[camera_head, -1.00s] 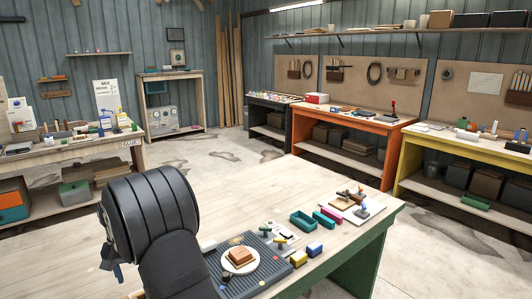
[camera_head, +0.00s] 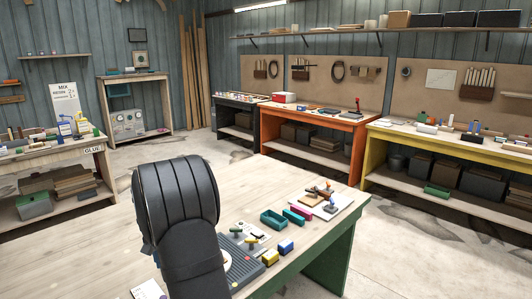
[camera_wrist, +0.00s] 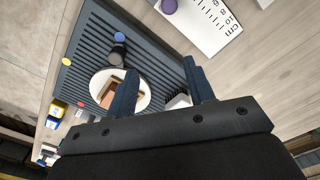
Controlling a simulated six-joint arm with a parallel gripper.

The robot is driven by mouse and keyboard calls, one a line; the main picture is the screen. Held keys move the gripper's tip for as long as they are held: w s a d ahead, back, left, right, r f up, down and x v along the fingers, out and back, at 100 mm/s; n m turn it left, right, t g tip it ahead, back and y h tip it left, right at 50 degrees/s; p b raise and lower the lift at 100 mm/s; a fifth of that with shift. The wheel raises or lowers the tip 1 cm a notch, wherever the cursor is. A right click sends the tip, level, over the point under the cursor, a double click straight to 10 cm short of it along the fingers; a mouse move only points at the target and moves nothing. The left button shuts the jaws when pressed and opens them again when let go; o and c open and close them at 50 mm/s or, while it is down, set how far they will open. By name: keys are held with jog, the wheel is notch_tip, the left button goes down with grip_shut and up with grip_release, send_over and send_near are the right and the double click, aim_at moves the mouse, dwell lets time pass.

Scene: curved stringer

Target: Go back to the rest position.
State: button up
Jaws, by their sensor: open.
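My gripper (camera_wrist: 162,76) is open in the wrist view, its two dark blue fingers apart with nothing held between them. Behind the left finger lies a white round plate (camera_wrist: 97,82) with a brown block (camera_wrist: 110,92) on it, partly hidden by that finger. The plate rests on a dark ribbed mat (camera_wrist: 82,47). In the head view my black arm stands over the near side of the workbench (camera_head: 95,243). It hides my gripper and most of the plate there.
A white board with tools (camera_head: 325,199) is near the far corner. The bench's left part is largely clear.

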jog(key=w+d+m, duration=0.2)
jog(key=w+d, duration=0.2)
jog(key=d, duration=0.9)
jog(key=shift+w, duration=0.15)
jog(key=shift+f, duration=0.1)
jog(key=s+a+n, duration=0.1)
jog(key=s+a, duration=0.3)
jog(key=a, duration=0.6)
jog(key=s+a+n, duration=0.2)
jog(key=s+a, duration=0.2)
jog(key=a, duration=0.6)
